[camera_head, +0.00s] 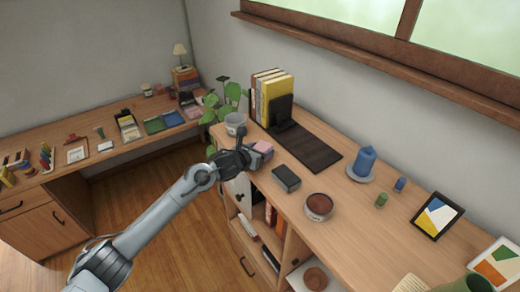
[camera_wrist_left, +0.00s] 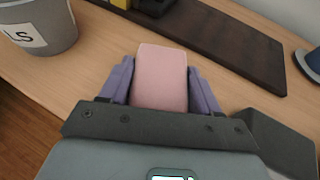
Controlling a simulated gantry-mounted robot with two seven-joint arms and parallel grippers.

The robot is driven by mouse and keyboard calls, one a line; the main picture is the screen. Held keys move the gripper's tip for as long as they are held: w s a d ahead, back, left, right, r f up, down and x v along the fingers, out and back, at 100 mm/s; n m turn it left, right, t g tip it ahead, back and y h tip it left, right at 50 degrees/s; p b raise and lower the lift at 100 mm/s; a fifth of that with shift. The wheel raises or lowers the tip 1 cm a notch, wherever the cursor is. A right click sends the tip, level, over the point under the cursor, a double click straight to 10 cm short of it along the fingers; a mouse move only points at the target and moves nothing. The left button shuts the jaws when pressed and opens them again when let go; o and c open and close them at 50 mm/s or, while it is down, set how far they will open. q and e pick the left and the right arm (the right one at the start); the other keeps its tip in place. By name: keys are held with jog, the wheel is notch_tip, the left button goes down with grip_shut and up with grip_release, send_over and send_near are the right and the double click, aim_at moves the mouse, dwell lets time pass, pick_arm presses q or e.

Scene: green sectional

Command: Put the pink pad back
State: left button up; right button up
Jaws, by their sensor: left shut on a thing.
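The pink pad (camera_head: 264,147) is a small rounded block near the left edge of the wooden desk top. My left gripper (camera_head: 254,153) reaches over that edge and is shut on it. In the left wrist view the pink pad (camera_wrist_left: 161,78) sits between the two purple-grey fingers, one on each side. I cannot tell whether the pad touches the desk top or is just above it. My right gripper is in neither view.
A dark box (camera_head: 286,177) and a brown-filled bowl (camera_head: 318,206) are to the right. A dark board (camera_head: 308,147) with a black stand and yellow books (camera_head: 277,95) lies behind. A blue candle (camera_head: 365,160) stands further right.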

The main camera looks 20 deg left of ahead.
pick_arm(q)
jog(key=shift+f, duration=0.15)
jog(key=shift+f+b, duration=0.1)
jog(key=shift+b, duration=0.2)
jog(key=o, duration=1.1)
jog(key=shift+r+p, duration=0.3)
jog(key=shift+p, duration=0.05)
jog(key=shift+s, duration=0.2)
jog(key=shift+b+v, duration=0.9)
jog(key=shift+v, duration=4.9)
